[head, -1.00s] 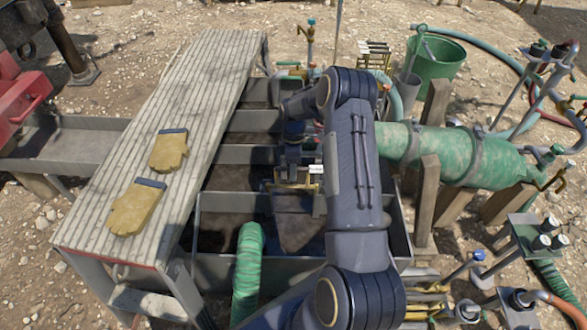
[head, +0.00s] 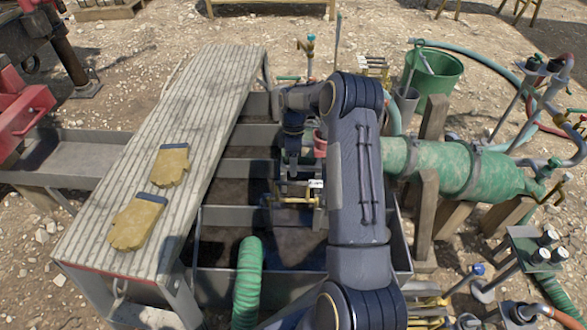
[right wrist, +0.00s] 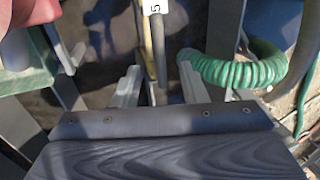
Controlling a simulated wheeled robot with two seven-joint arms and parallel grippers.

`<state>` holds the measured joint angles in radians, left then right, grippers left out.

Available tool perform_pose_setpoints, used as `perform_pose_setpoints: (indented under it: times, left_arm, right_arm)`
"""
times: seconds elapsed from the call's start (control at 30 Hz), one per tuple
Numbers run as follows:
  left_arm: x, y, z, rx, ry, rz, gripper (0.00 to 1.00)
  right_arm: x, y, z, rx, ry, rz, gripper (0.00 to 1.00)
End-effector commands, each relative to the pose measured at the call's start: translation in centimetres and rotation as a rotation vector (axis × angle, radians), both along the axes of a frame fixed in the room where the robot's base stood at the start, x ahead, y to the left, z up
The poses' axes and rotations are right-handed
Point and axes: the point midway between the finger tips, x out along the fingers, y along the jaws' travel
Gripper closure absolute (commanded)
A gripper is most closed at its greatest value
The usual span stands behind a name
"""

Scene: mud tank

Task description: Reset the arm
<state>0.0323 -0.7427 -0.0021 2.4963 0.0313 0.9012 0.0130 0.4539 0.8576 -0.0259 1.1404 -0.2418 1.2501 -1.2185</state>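My right arm comes up from the bottom of the head view and bends over the mud tank (head: 213,217). My right gripper (head: 300,181) hangs down over the tank, partly hidden by its own arm. In the right wrist view, its two fingers (right wrist: 158,88) stand apart. A thin yellow and grey piece with a white numbered label (right wrist: 155,8) shows beyond and between the fingers, and no contact is visible. In the head view, a yellow bracket with a white label (head: 316,184) is beside the gripper. My left gripper is out of view.
A slatted walkway (head: 215,95) with two yellow gloves (head: 137,222) lies left of the tank. A green hose (head: 248,280) enters the tank at the front. A green cylinder (head: 455,168) on wooden posts and a green bucket (head: 432,75) stand to the right.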

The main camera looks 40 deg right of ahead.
Motion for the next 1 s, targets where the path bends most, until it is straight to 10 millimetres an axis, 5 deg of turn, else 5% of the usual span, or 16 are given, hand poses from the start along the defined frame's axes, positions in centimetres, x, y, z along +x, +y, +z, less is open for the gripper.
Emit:
perform_pose_setpoints:
  times: [0.57,0.77,1.0]
  left_arm:
    - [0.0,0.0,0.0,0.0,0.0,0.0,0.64]
    - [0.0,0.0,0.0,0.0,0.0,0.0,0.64]
    - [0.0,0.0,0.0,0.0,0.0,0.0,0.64]
  right_arm:
    - [-0.1,0.2,0.6,-0.002,-0.006,-0.009,0.61]
    - [-1.3,2.5,7.4,-0.02,-0.082,-0.136,0.61]
    - [-6.8,8.2,17.1,-0.001,-0.212,-0.404,0.61]
